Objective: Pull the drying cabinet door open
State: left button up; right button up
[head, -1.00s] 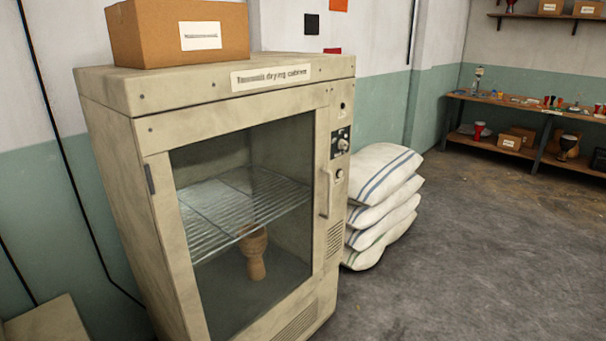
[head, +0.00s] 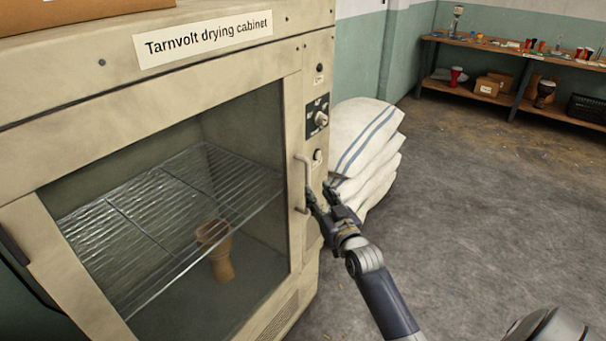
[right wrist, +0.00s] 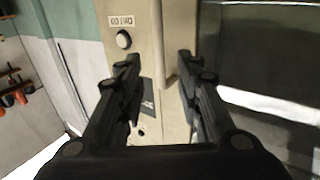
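The drying cabinet (head: 210,48) is cream-coloured and labelled "Tarnvolt drying cabinet". Its glass door (head: 292,130) is shut, with a vertical bar handle (head: 301,180) on the right side. My right gripper (head: 320,193) is at the lower part of the handle, fingers pointing at the cabinet front. In the right wrist view my right gripper (right wrist: 158,80) has its fingers apart, with the cabinet front between them. The handle (right wrist: 171,45) shows there close to the right-hand finger; I cannot tell whether they touch. My left gripper is out of view.
A goblet drum (head: 220,258) stands inside, below a wire shelf (head: 180,215). A control knob (head: 320,119) sits above the handle. White sacks (head: 365,150) are stacked right of the cabinet. A workbench (head: 510,52) stands at the back right. The floor between is clear.

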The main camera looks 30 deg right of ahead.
aim_at(309, 179)
jog(key=w, duration=0.2)
jog(key=w+d, duration=0.1)
jog(key=w, duration=0.5)
jog(key=shift+w+d, duration=0.15)
jog(key=shift+d, duration=0.2)
jog(key=shift+w+f, duration=0.1)
jog(key=shift+w, duration=0.1)
jog(key=shift+c, duration=0.9)
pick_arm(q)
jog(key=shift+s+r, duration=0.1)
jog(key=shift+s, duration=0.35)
pick_arm(e)
grip_shut()
